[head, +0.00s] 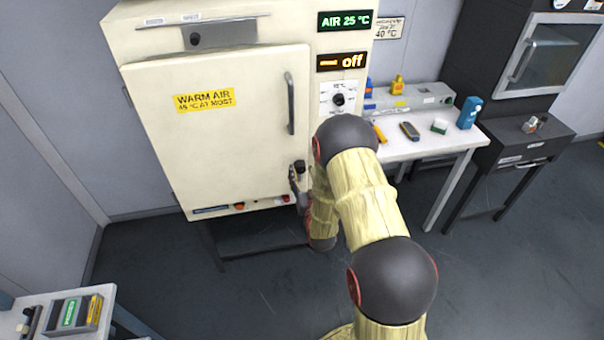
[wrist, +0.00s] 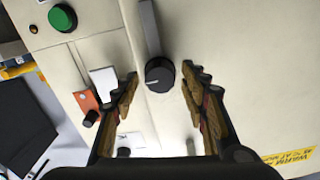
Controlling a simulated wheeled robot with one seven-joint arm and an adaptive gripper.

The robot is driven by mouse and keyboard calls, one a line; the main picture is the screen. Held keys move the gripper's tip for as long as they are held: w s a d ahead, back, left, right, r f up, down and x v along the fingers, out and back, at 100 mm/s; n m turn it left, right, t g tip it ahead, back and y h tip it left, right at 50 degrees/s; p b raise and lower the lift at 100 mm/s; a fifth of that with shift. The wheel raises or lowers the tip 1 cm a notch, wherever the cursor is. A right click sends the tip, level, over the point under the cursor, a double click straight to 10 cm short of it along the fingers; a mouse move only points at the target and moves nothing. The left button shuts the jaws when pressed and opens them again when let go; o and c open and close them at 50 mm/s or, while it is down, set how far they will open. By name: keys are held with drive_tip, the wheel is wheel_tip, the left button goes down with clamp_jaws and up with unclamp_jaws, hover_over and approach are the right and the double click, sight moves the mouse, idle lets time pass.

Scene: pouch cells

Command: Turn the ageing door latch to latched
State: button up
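The ageing door latch shows in the head view as a dark knob (head: 299,167) near the lower right edge of the cream cabinet door (head: 215,140). In the wrist view the black round knob (wrist: 159,75) has a white mark, and a grey bar (wrist: 149,28) runs from it towards the picture's top. The door looks closed. My gripper (wrist: 160,82) is open, with one finger on each side of the knob; I see a gap on both sides. In the head view my arm partly hides my gripper (head: 297,182). I cannot tell whether the latch is latched.
A long door handle (head: 290,103) is above the latch. A green button (wrist: 62,17) and an orange plate (wrist: 86,106) with a dark knob are beside it in the wrist view. A white side table (head: 440,148) with small items stands right of the cabinet.

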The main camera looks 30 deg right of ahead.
drive_tip(key=c, duration=1)
clamp_jaws()
